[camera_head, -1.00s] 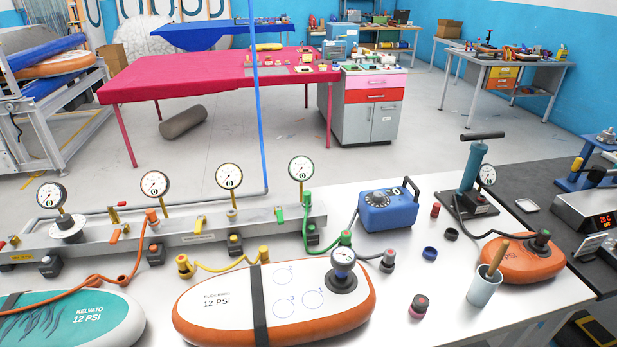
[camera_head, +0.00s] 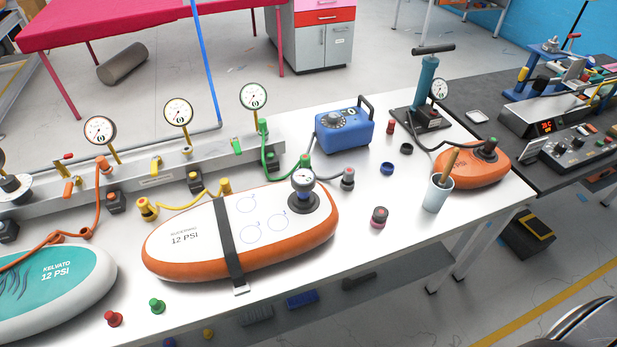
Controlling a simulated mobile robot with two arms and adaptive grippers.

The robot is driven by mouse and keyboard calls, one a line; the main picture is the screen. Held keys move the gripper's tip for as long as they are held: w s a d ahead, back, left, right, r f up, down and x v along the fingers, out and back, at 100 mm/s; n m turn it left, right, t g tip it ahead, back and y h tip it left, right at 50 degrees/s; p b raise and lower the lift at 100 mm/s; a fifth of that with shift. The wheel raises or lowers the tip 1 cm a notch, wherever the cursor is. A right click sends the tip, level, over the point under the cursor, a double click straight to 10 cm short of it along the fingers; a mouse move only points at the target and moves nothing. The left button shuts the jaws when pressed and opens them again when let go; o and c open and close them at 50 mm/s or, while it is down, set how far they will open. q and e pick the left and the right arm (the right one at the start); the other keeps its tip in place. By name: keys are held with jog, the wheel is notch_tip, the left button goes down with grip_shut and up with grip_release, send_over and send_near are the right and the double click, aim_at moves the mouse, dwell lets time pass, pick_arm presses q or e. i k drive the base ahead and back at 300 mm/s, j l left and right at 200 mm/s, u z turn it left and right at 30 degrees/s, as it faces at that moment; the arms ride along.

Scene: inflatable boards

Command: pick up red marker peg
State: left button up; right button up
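A small red peg (camera_head: 113,318) with a wide base stands on the white table (camera_head: 345,245) near its front edge, at the bottom left. A green peg (camera_head: 157,306) of similar shape stands just right of it. Both are in front of the gap between the teal board (camera_head: 60,285) and the orange-rimmed white board (camera_head: 185,250). Another small red piece (camera_head: 390,127) stands farther back, right of the blue pump box. Neither of my grippers shows in this view.
A gauge manifold (camera_head: 150,180) with hoses runs along the back. The blue box (camera_head: 343,133), hand pump (camera_head: 427,85), small orange board (camera_head: 470,168) and cup with a stick (camera_head: 437,193) stand to the right. The table's front right is fairly clear.

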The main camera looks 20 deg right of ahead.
aim_at(114, 319)
jog(key=j+u, duration=0.1)
jog(key=u, duration=0.25)
jog(key=i+u, duration=0.1)
jog(key=u, duration=0.25)
jog(key=i+j+u, duration=0.1)
jog(key=u, duration=0.25)
